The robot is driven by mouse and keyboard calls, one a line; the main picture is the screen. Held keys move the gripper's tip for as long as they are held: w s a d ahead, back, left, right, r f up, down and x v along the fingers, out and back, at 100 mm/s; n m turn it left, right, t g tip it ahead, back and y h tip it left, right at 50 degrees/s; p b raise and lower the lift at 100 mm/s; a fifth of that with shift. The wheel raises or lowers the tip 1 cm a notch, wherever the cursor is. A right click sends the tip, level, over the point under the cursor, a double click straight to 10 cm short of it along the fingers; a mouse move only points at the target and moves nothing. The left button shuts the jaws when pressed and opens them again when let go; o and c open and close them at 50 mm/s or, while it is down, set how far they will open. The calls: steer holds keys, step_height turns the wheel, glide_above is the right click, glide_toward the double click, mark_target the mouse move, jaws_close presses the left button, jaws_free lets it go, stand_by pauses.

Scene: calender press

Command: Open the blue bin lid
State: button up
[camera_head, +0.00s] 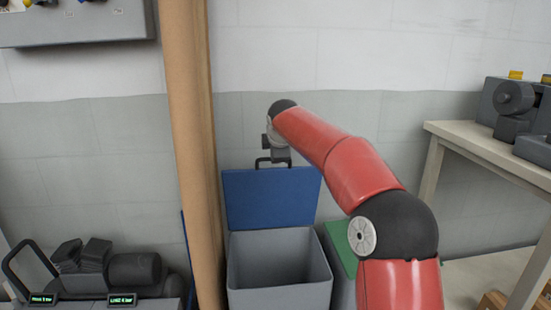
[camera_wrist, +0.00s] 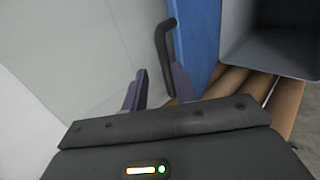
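The blue bin lid (camera_head: 268,198) stands raised and nearly upright at the back of an open grey bin (camera_head: 280,293). Its dark handle (camera_head: 273,161) is at the lid's top edge. In the wrist view the lid (camera_wrist: 197,40) is a blue strip beside the bin (camera_wrist: 272,62), and the handle (camera_wrist: 164,48) reaches down near the right finger. My gripper (camera_wrist: 157,84) has its fingers apart, with the handle's end close to the right finger. In the head view my gripper (camera_head: 277,153) is at the handle, its fingers hard to make out.
A bin with a green lid (camera_head: 341,246) stands right of the blue one, partly behind my arm. A tall brown column (camera_head: 191,150) stands close on the left. A pale table (camera_head: 480,145) with machinery is at the right. Dark equipment (camera_head: 100,270) is at the lower left.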

steer(key=shift+v, duration=1.85)
steer(key=s+d+f+m+g+h, duration=0.15)
steer(key=s+m, duration=0.25)
steer(key=s, duration=0.7)
steer(key=s+d+f+m, duration=0.15)
steer(key=s+m, duration=0.25)
steer(key=s, duration=0.7)
steer(key=s+d+f+m, duration=0.1)
steer(key=s+f+m, duration=0.2)
steer(key=s, duration=0.4)
steer(key=s+d+f+m+g, duration=0.1)
steer(key=s+f+m, duration=0.3)
steer(key=s, duration=0.4)
steer(key=s+d+f+m+g+y, duration=0.1)
steer(key=s+d+f+m, duration=0.2)
steer(key=s+f, duration=0.3)
steer(key=shift+s, duration=0.9)
